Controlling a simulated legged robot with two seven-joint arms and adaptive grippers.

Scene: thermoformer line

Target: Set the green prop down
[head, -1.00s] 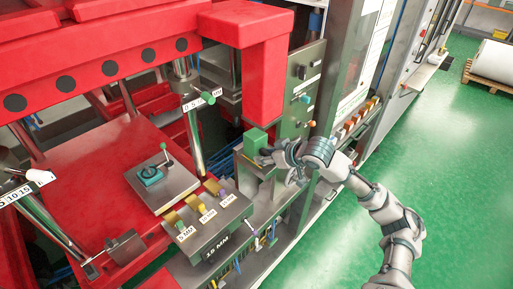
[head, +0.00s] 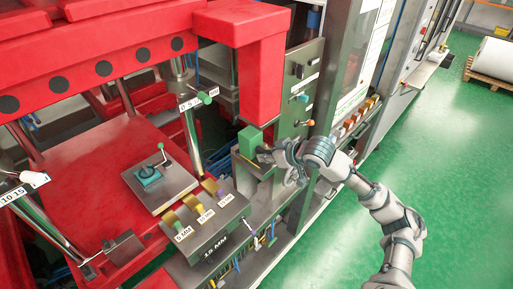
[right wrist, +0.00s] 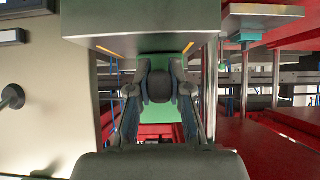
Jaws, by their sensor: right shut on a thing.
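The green prop (head: 251,138) is a block at the end of my right arm, at the front of the machine beside the grey control panel. My right gripper (head: 268,154) is shut on it from the right side. In the right wrist view the two fingers of my right gripper (right wrist: 160,84) close in front of the green prop (right wrist: 162,118), whose green face shows around and behind them. A grey surface lies just below the block in the head view; whether they touch cannot be told. My left gripper is not in view.
A steel plate with a teal lever (head: 150,176) lies on the red bed (head: 95,195). The control panel (head: 300,92) has protruding knobs.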

